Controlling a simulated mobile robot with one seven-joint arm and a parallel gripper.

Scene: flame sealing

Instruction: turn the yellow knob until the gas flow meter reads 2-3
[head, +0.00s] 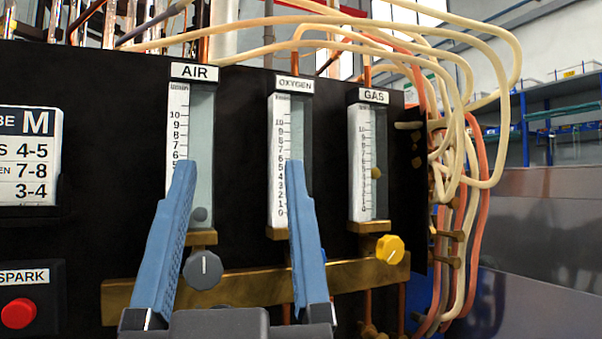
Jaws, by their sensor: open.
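The yellow knob (390,249) sits on the brass rail at the lower right, under the gas flow meter (362,160). Its pointer mark is tilted slightly. The meter's olive float (376,173) is about mid-tube, roughly beside 4-5 on the scale; the small digits are hard to read. My gripper (240,168) is open and empty, with its two blue fingers pointing up in front of the panel. The yellow knob is to the right of its right finger and apart from it. The right finger covers part of the oxygen flow meter (278,160).
The air flow meter (178,110) and its dark grey knob (203,269) are on the left, partly behind my left finger. A red spark button (18,313) and a settings sign (29,155) are further left. Hoses (482,185) hang right of the panel. A brass rail (240,287) crosses below the meters.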

